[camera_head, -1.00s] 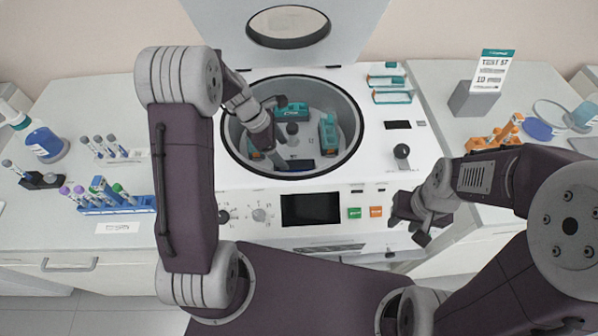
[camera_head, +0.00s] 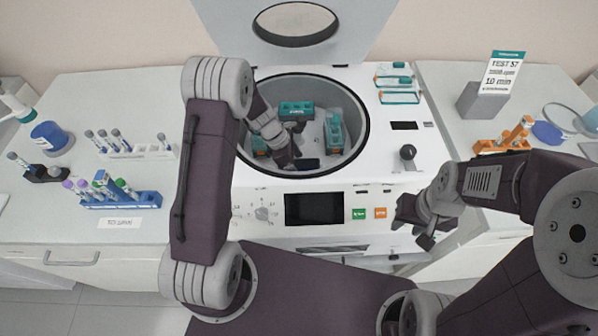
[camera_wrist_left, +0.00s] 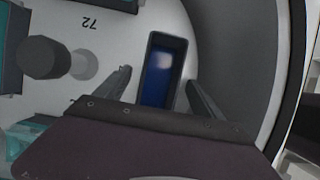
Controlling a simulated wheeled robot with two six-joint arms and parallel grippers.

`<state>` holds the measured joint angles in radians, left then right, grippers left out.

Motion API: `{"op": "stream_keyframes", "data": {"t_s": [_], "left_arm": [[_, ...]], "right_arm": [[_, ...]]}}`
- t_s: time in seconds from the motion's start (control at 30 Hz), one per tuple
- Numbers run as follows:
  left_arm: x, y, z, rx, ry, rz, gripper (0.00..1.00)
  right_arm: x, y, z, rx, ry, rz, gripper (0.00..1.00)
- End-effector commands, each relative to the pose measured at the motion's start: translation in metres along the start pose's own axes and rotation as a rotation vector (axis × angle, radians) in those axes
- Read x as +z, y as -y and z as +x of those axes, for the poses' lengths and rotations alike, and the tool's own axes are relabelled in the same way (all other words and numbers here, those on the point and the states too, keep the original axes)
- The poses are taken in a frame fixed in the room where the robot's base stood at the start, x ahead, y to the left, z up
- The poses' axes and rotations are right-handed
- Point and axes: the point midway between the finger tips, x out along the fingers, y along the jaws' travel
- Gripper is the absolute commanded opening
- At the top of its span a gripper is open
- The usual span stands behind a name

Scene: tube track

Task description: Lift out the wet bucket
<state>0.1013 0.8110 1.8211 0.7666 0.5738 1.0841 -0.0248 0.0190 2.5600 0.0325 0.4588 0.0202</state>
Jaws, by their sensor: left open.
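The wet bucket is a dark rectangular bucket (camera_wrist_left: 164,72) with blue wetness and a pale glare inside. It sits in the round centrifuge bowl near its front wall; it also shows in the head view (camera_head: 307,164), partly covered by my gripper. My left gripper (camera_head: 292,157) reaches down into the bowl. In the left wrist view its open fingers (camera_wrist_left: 159,84) stand on either side of the bucket, with a gap on each side. My right gripper (camera_head: 420,232) hangs empty in front of the machine's front right; its finger opening is unclear.
Teal buckets (camera_head: 334,131) stand in the rotor around a grey central knob (camera_wrist_left: 43,58). The bowl rim (camera_head: 369,122) encloses my left wrist. The lid (camera_head: 296,22) is raised behind. Tube racks (camera_head: 122,200) stand left; an orange rack (camera_head: 502,145) stands right.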

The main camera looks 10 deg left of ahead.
Motion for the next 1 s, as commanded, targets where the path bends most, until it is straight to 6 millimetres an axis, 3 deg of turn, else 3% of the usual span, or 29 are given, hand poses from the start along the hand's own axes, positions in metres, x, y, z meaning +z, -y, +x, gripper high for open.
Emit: {"op": "stream_keyframes", "data": {"t_s": [0.67,0.7,0.9,0.93,1.0], "left_arm": [[-0.0020,0.0000,0.0043,0.000,0.000,0.000,0.78],[-0.0020,0.0000,0.0043,0.000,0.000,0.000,0.75],[-0.0019,0.0001,0.0043,0.000,0.000,0.000,0.20],[-0.0019,0.0001,0.0043,0.000,0.000,0.000,0.14],[-0.0017,-0.0002,0.0039,0.000,0.000,0.000,0.14]], "right_arm": [[0.0001,0.0000,0.0012,0.000,0.000,0.000,0.36],[0.0001,0.0000,0.0012,0.000,0.000,0.000,0.36],[0.0001,0.0000,0.0012,0.000,0.000,0.000,0.36],[0.0001,0.0000,0.0012,0.000,0.000,0.000,0.36],[0.0001,0.0000,0.0011,0.000,0.000,0.000,0.36]]}}
